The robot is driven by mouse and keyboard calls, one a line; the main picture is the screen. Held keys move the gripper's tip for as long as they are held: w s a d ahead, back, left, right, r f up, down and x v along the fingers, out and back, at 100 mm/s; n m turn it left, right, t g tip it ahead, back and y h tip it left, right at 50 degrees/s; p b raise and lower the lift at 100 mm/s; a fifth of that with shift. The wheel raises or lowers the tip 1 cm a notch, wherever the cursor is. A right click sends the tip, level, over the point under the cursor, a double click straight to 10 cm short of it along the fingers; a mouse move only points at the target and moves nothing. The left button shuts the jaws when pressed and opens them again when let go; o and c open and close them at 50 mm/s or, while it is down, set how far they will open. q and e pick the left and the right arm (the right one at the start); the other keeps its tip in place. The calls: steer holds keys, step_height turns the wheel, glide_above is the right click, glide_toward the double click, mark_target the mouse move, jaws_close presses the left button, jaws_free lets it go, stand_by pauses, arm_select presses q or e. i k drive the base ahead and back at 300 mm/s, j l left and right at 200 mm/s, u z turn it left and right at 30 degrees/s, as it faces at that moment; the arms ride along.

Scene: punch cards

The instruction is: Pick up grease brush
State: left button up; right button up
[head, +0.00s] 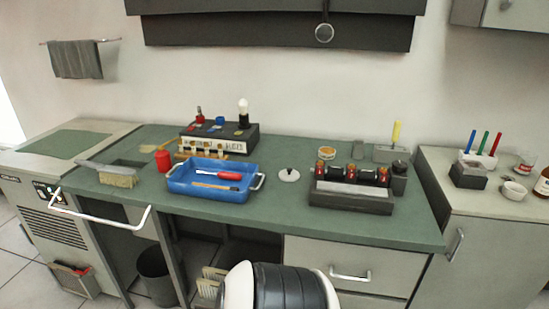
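No tool here is clearly marked as the grease brush. A wide brush with pale bristles and a grey handle (118,180) lies at the left end of the green bench top (270,212). A blue tray (205,213) at the front left of the bench holds a red-handled tool (229,176) and a thin dark-handled tool (217,187). The thin one may be a small brush, but it is too small to tell.
A red container (163,160) stands left of the tray, with a dark box (225,137) behind it. A dark rack with rollers (350,200) stands at right. A small white knobbed piece (289,175) sits between.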

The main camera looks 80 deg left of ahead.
mark_target(232, 188)
steer(key=u, duration=3.15)
